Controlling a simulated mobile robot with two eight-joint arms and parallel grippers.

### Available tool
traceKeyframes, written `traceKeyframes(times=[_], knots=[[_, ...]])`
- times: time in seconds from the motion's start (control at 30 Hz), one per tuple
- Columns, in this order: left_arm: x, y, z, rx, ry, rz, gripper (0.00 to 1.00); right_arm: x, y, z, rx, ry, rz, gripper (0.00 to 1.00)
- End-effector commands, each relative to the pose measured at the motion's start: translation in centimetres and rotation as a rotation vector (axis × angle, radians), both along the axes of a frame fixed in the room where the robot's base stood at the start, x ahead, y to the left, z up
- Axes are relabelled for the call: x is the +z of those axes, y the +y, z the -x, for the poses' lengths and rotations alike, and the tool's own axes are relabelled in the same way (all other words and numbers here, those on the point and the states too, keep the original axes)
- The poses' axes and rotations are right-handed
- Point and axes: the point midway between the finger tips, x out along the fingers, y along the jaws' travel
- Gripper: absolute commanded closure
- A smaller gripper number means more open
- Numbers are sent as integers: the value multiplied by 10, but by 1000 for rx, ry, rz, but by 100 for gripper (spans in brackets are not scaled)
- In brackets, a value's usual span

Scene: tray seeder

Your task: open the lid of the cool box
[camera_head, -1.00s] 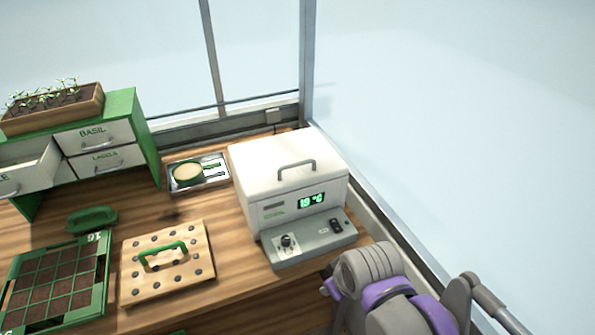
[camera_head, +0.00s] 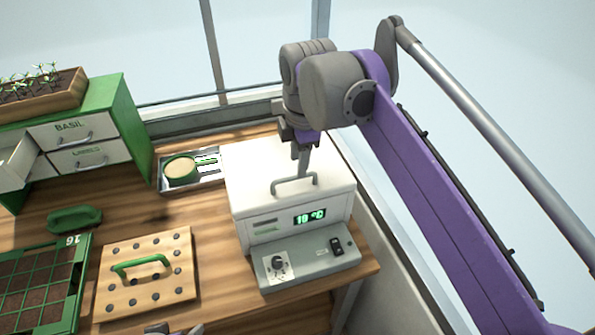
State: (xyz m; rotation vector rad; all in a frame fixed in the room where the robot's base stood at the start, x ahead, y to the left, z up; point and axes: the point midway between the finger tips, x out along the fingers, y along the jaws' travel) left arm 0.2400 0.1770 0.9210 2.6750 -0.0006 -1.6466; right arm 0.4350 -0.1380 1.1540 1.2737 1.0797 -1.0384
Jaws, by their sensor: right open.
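The white cool box (camera_head: 240,212) stands at the right end of the wooden bench with its lid shut. A grey bar handle (camera_head: 279,186) is on top of the lid. A green display (camera_head: 310,217) glows on the front. My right gripper (camera_head: 303,165) points down over the lid, just behind or at the handle. Its jaws are open, seen edge-on, and the handle is not visibly gripped. Whether a finger touches the handle cannot be told. A small grey part, seemingly my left gripper (camera_head: 175,329), shows at the bottom edge, mostly cut off.
A metal tray (camera_head: 167,186) with a green-rimmed round pot sits left of the box. A dibber board (camera_head: 108,290), a green seed tray (camera_head: 77,285) and a drawer cabinet (camera_head: 137,125) stand further left. A window frame (camera_head: 320,60) rises behind.

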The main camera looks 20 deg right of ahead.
Motion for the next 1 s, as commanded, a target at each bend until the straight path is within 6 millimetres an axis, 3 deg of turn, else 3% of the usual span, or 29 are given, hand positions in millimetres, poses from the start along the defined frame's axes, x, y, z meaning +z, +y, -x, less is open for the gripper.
traceKeyframes(times=[0.23,0.63,0.87,1.0], knots=[[-4,0,1,0,2,0,0,-34,0,-7,-1,0,0,55],[-4,0,1,0,2,0,0,-41,0,-8,-2,-1,0,55],[-4,0,1,0,2,0,0,-41,0,-8,-2,-1,0,97],[-4,0,1,0,2,0,0,-41,0,-8,-2,-1,0,100]])
